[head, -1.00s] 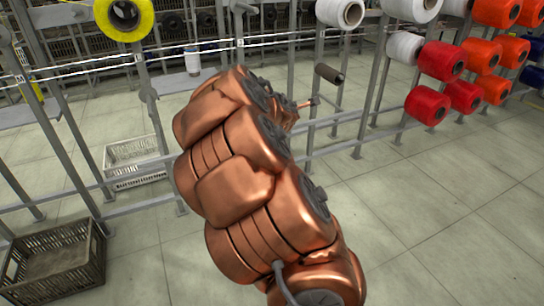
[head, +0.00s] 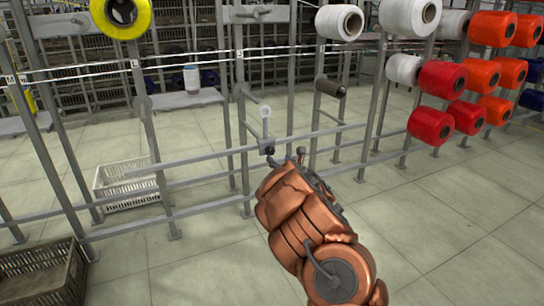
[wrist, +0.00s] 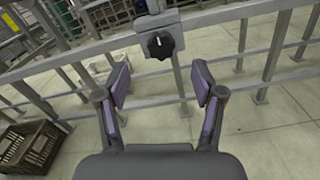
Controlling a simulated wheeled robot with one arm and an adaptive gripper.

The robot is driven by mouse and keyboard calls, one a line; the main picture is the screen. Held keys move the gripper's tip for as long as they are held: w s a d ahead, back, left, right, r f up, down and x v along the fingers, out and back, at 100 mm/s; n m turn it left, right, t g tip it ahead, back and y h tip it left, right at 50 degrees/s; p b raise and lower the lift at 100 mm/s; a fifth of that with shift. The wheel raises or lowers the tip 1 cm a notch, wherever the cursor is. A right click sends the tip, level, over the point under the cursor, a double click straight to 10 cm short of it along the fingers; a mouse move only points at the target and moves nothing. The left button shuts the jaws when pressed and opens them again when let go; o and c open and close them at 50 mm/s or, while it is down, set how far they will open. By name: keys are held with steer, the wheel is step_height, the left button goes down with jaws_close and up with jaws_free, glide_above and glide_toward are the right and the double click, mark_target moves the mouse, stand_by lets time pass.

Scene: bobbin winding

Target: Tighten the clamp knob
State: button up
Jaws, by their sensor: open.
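The clamp knob (wrist: 159,45) is black and lobed, with a white mark at its top. It sits on the front of a grey clamp block on a horizontal rail, in the upper middle of the wrist view. My gripper (wrist: 160,82) is open and empty. Its two padded fingers stand apart, lower in the wrist view than the knob, and do not touch it. In the head view my arm largely hides the gripper.
The grey rail (head: 200,154) runs between upright posts. Yarn cones, including a yellow one (head: 122,12) and a red one (head: 431,126), hang on the rack. A white crate (head: 126,185) and a dark crate (head: 40,270) stand on the floor at left. The floor at right is clear.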

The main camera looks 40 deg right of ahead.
mark_target(271, 151)
steer(key=shift+b+x, duration=0.3)
steer(key=shift+x, duration=1.2)
steer(key=shift+b+x, duration=0.35)
steer(key=shift+x, duration=1.55)
steer(key=shift+d, duration=0.1)
steer(key=c, duration=1.1)
steer(key=shift+c, duration=0.2)
